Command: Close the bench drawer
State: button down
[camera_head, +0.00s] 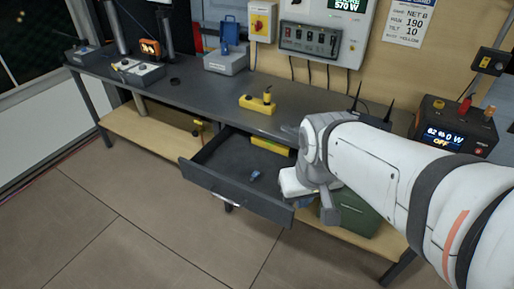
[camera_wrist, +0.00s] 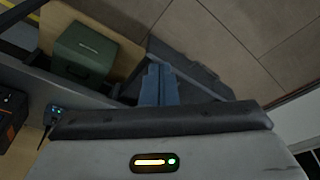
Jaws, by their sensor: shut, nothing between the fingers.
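The bench drawer (camera_head: 235,190) is dark grey and stands pulled well out from under the bench top in the head view. A light handle strip shows on its front.
The grey bench top (camera_head: 190,95) carries a yellow device (camera_head: 258,102), a grey box and other gear. A green case (camera_head: 350,212) stands on the wooden lower shelf right of the drawer; it also shows in the wrist view (camera_wrist: 85,52). The tiled floor in front is clear.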

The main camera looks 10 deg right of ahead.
jog(key=w+a+f+n+h+b, duration=0.1)
jog(key=w+f+n+b, duration=0.1)
jog(key=w+f+n, duration=0.45)
jog(key=w+a+f+n+b, duration=0.1)
jog(key=f+n, duration=0.3)
jog(key=n, duration=0.5)
jog(key=n+b, duration=0.2)
jog(key=n, duration=1)
send_near(271, 214)
jog(key=s+a+r, duration=0.3)
jog(key=s, duration=0.2)
jog(key=shift+h, duration=0.3)
jog(key=shift+w+d+f+b, duration=0.6)
jog(key=shift+w+f, duration=0.25)
jog(key=shift+f, duration=0.7)
jog(key=shift+w+d+f+b, duration=0.6)
jog(key=shift+w+f, duration=0.25)
jog(key=shift+f, duration=0.7)
jog(key=shift+w+d+f+b, duration=0.6)
jog(key=shift+w+f, duration=0.2)
jog(key=shift+f, duration=0.75)
